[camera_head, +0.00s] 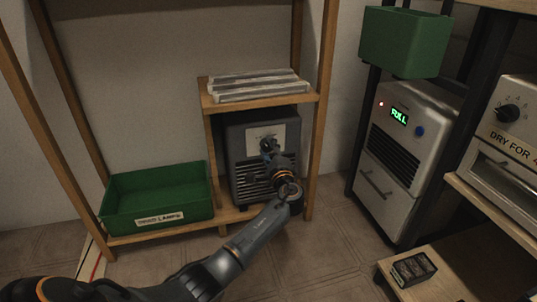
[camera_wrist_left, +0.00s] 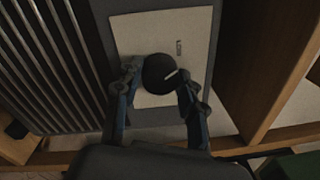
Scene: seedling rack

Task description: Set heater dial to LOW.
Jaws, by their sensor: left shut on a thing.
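The heater (camera_head: 236,137) is a dark grey box with a slatted grille, standing in the wooden rack under a small shelf. Its pale dial plate (camera_head: 252,133) is on the upper front. In the left wrist view the round black dial (camera_wrist_left: 159,73) sits on the pale plate (camera_wrist_left: 140,35), with a white pointer mark on its face and a small marking beside it. My left gripper (camera_wrist_left: 158,84) is shut on the dial, one finger on each side. In the head view my left gripper (camera_head: 268,146) covers the dial. The plate's lettering is too small to read.
A green labelled bin (camera_head: 195,203) stands left of the heater. Pale slabs (camera_head: 258,87) lie on the shelf above. A white dehumidifier-like unit (camera_head: 388,205) showing "FULL" stands right, with a green box (camera_head: 405,42) above. A wooden post (camera_head: 325,110) is close beside the heater.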

